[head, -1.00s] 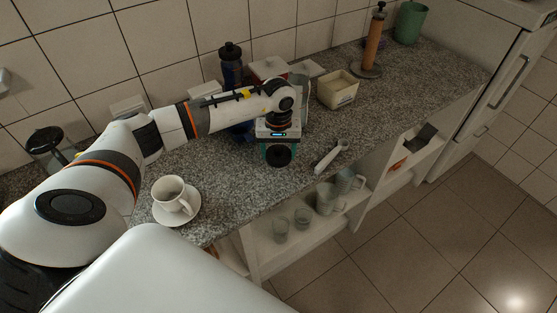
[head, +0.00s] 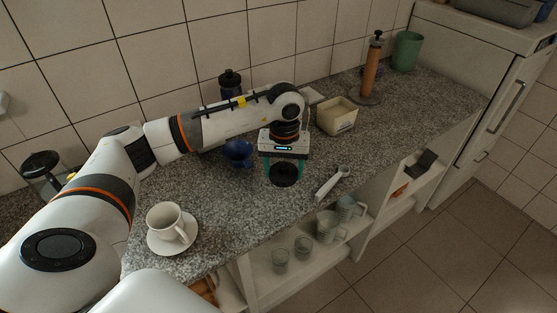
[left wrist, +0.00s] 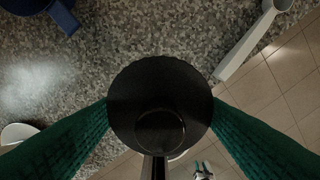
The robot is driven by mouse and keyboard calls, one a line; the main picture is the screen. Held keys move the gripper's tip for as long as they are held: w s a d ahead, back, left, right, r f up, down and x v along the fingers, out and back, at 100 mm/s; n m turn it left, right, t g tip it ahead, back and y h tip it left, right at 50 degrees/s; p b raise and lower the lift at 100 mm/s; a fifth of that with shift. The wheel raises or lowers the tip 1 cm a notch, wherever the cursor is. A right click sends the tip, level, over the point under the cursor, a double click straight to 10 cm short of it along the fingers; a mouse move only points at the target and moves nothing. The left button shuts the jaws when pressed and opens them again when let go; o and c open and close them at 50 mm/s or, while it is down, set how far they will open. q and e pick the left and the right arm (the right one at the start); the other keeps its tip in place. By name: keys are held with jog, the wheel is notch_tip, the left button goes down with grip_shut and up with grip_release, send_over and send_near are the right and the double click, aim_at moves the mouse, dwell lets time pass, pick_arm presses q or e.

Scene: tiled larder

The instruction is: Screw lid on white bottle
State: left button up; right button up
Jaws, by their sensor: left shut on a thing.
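My left gripper (head: 284,165) is shut on a round black piece that looks like a lid (head: 284,175), above the counter's front part. In the left wrist view, the black lid (left wrist: 135,90) fills the middle between the green fingers, with a smaller round part and a narrow dark bar toward the lower edge. Whether it touches the counter is hard to tell. I cannot make out a white bottle; my left arm covers part of the counter behind it.
A blue mug (head: 238,152) stands left of the gripper, a white cup (head: 163,220) on a saucer further left. A pale long-handled utensil (head: 331,184) lies at the counter's front edge. A cream tub (head: 337,118) and a roll holder (head: 371,70) stand at right. Glasses fill the shelf below.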

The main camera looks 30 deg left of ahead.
pick_arm(q)
jog(key=s+d+r+m, duration=0.1)
jog(key=s+d+m, duration=0.4)
jog(key=s+d, duration=0.5)
jog(key=s, duration=0.3)
jog(key=shift+d+r+m, duration=0.2)
jog(key=shift+d+m, duration=0.1)
jog(key=shift+a, duration=0.1)
